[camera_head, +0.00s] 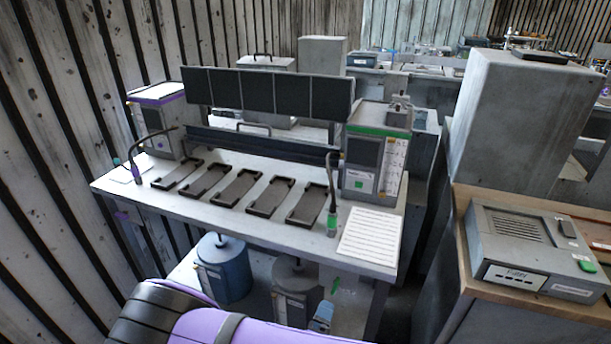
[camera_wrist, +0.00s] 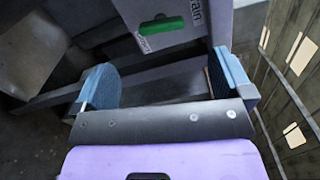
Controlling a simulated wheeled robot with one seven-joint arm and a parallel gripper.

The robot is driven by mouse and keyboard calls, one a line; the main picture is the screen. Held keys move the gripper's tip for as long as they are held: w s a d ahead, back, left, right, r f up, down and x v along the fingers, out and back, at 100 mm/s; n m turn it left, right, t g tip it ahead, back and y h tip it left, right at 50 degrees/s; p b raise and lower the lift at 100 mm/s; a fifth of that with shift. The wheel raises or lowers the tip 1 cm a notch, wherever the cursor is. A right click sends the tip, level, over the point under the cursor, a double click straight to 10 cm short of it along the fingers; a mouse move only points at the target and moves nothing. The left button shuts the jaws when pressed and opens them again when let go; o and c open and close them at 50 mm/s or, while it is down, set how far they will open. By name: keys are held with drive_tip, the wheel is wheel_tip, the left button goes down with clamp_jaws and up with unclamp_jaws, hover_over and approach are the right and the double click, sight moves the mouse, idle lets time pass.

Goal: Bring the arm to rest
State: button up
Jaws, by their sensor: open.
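My gripper (camera_wrist: 165,82) is open in the wrist view, with its two blue-padded fingers wide apart and nothing held between them. A blue part of it also shows at the bottom of the head view (camera_head: 322,316), beside my purple arm. It is low, in front of the workbench (camera_head: 290,220) and below its top. Most of the gripper is hidden by my arm in the head view.
A blue canister (camera_head: 223,270) and a grey canister (camera_head: 295,290) stand under the bench. A wooden-topped cabinet (camera_head: 500,290) stands to the right, with a dark gap between.

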drive_tip(key=w+d+r+m+g+h, duration=0.1)
drive_tip(key=d+r+m+g, duration=0.4)
drive_tip(key=r+m, duration=0.5)
drive_tip(key=w+d+r+m+g+h, duration=0.1)
drive_tip(key=d+r+m+g, duration=0.45)
drive_tip(key=r+m, duration=0.5)
drive_tip(key=d+r+m+g+h, duration=0.1)
drive_tip(key=d+r+m+g, duration=0.35)
drive_tip(key=r+m, duration=0.55)
drive_tip(key=s+d+r+m+t+y, duration=0.2)
drive_tip(key=s+d+r+m+y, duration=0.2)
drive_tip(key=s+r+m, duration=0.4)
drive_tip(key=s+d+r+m+t+y, duration=0.1)
drive_tip(key=s+d+r+m+y, duration=0.4)
drive_tip(key=s+r+m, duration=0.4)
wheel_tip(320, 180, up, 7)
drive_tip(key=shift+s+d+f+t+y, duration=0.15)
drive_tip(key=shift+s+f+t+y, duration=0.05)
drive_tip(key=shift+t+y, duration=0.25)
